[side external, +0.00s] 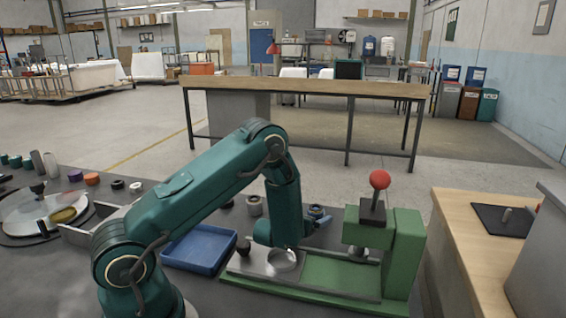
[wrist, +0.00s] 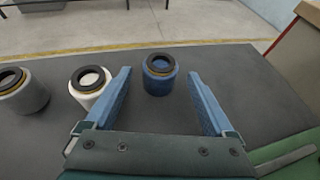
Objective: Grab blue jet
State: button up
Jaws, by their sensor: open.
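The blue jet (wrist: 159,76) is a short blue cylinder with a dark ring on top, standing upright on the dark table in the wrist view. It lies beyond and between the fingertips of my gripper (wrist: 157,86), slightly left of the middle of the gap. My gripper is open, with its two blue fingers spread and nothing held between them. In the side view a small blue piece (side external: 316,212) shows just right of my wrist, and it looks like the same jet.
A white jet (wrist: 90,82) stands just left of the left finger, and a grey jet (wrist: 21,92) farther left. A green press with a red knob (side external: 379,180) stands right of my arm. A blue tray (side external: 199,250) lies to the left. The table right of the blue jet is clear.

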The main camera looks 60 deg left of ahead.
jog(key=shift+w+a+f, duration=0.25)
jog(key=shift+w+a, duration=0.05)
jog(key=shift+w, duration=0.25)
grip_shut()
